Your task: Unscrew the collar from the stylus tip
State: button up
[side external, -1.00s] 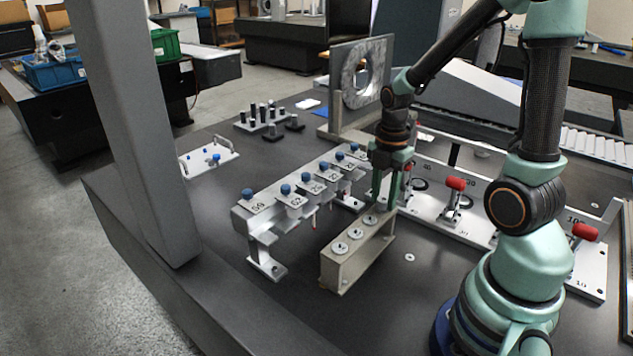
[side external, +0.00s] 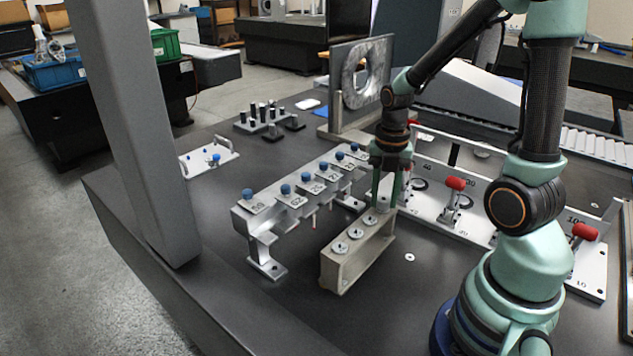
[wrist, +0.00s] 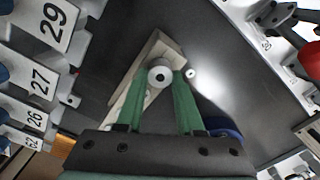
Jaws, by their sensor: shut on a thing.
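My gripper (side external: 384,203) points down at the far end of a beige block (side external: 345,270). Its green fingers are shut on a small round pale collar with a dark centre, which shows between the fingertips in the wrist view (wrist: 160,76). The stylus tip under the collar is hidden. In the side view, several silver discs with dark centres sit along the block's top, such as the near disc (side external: 340,247). I cannot tell whether the held collar still touches the block.
A numbered rack (side external: 268,217) with blue-topped styli stands left of the block. A panel with red-handled clamps (side external: 456,184) stands to the right. A white tray (side external: 208,160) lies further left. Dark table is clear in front of the block.

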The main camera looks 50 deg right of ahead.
aim_at(383, 199)
dwell(0.3)
jog(key=n, duration=0.5)
jog(key=shift+w, duration=0.1)
jog(key=shift+r, duration=0.1)
jog(key=o, duration=1.1)
jog(key=shift+c, duration=0.2)
notch_tip(383, 199, up, 12)
